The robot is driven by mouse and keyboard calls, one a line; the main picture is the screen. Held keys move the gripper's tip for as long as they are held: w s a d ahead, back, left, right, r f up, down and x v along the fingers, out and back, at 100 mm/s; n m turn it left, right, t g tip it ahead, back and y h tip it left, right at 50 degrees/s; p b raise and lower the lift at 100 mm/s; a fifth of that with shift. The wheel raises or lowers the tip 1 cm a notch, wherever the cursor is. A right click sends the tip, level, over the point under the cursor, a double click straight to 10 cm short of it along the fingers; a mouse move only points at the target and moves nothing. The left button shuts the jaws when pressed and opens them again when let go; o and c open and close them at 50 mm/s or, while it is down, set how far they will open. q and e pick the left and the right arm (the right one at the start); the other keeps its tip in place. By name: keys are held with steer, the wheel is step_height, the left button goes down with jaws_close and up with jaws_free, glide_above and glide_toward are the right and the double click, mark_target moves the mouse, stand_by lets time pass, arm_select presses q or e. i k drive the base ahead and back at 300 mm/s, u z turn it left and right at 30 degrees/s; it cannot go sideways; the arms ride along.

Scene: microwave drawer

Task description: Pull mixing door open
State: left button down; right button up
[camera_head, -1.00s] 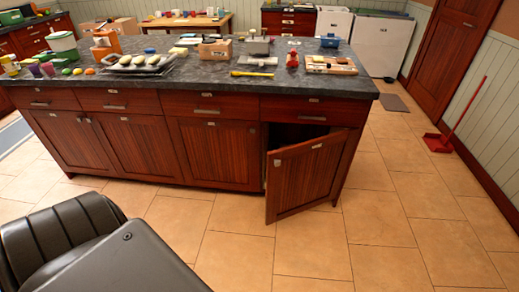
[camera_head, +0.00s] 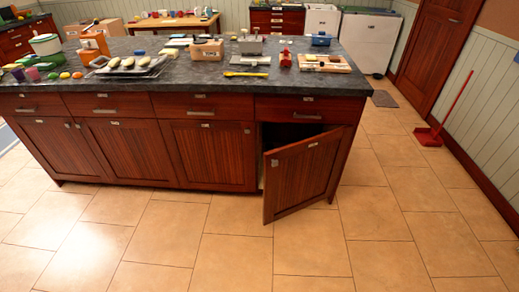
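A dark red wooden cabinet door (camera_head: 304,174) stands partly open at the right end of the kitchen island (camera_head: 110,146). It has a small knob (camera_head: 275,162) near its upper left corner and a small pale label near the top. A dark gap (camera_head: 285,133) shows above and behind the door. The other lower doors of the island, such as the one beside it (camera_head: 207,155), are shut. Neither of my grippers is in view.
The dark stone countertop (camera_head: 190,78) holds a tray, a cutting board (camera_head: 324,63), a yellow-handled tool and several other items. The tiled floor (camera_head: 310,245) in front is clear. A red dustpan (camera_head: 428,137) stands by the right wall.

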mark_target(297, 176)
steer(key=i, duration=1.2)
steer(key=z, duration=0.9)
